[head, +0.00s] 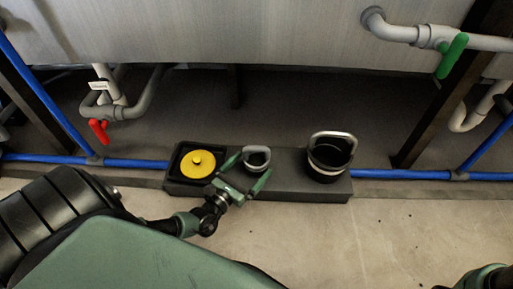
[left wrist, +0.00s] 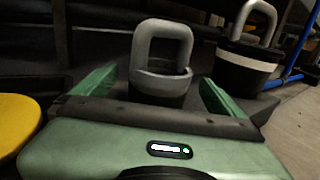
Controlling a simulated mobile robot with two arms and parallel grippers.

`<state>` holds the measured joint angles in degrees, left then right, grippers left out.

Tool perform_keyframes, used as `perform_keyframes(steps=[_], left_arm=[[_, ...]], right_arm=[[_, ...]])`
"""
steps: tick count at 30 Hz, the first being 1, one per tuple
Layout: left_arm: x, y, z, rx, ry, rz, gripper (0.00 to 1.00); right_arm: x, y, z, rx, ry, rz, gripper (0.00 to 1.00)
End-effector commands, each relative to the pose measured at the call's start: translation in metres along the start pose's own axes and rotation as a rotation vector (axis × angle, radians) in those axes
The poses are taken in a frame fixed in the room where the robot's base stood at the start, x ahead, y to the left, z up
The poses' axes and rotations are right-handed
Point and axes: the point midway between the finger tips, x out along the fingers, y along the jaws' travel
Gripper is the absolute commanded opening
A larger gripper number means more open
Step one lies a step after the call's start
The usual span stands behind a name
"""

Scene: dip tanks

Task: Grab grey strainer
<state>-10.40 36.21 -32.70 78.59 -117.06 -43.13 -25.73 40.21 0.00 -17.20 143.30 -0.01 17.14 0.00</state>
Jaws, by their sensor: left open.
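The grey strainer (head: 257,153) is a small dark cup with a thick grey loop handle. It stands upright on the dark ledge, between the yellow lid and a larger pot. In the left wrist view the strainer (left wrist: 161,75) is straight ahead, with its handle up. My left gripper (head: 249,170) is open, with its green fingers on either side of the strainer's near part. In the left wrist view one finger shows at each side of the cup. Whether they touch it I cannot tell. My right gripper is not in view; only a bit of my right arm shows at the bottom right.
A yellow round lid (head: 198,163) with a knob lies in a black tray at the ledge's left. A larger black pot (head: 328,160) with a metal handle stands at the right. A blue pipe (head: 420,174) runs along the wall. Floor in front is bare.

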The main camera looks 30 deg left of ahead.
Motion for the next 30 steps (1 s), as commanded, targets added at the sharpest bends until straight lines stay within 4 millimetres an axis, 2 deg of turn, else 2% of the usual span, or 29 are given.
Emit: perform_keyframes(steps=[4,12,16,22,23,29,30], left_arm=[[0.013,-0.001,-0.002,-0.002,0.0,0.0,1.0],[0.056,0.0,-0.003,-0.002,0.001,0.001,1.0],[0.063,0.0,-0.001,-0.002,0.003,0.001,1.0],[0.063,0.0,-0.001,-0.002,0.004,0.0,1.0],[0.063,0.0,-0.001,-0.002,0.004,0.0,0.94],[0.063,0.0,-0.001,-0.002,0.004,0.0,0.39],[0.063,0.0,0.0,-0.001,0.003,0.0,0.34]], right_arm=[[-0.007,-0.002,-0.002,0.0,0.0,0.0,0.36],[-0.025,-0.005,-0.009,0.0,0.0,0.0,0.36],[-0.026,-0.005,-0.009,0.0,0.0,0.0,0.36],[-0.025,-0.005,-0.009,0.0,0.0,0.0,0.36],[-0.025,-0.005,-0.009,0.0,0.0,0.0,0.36],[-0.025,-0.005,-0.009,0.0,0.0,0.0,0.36],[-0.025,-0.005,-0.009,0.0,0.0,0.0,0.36]])
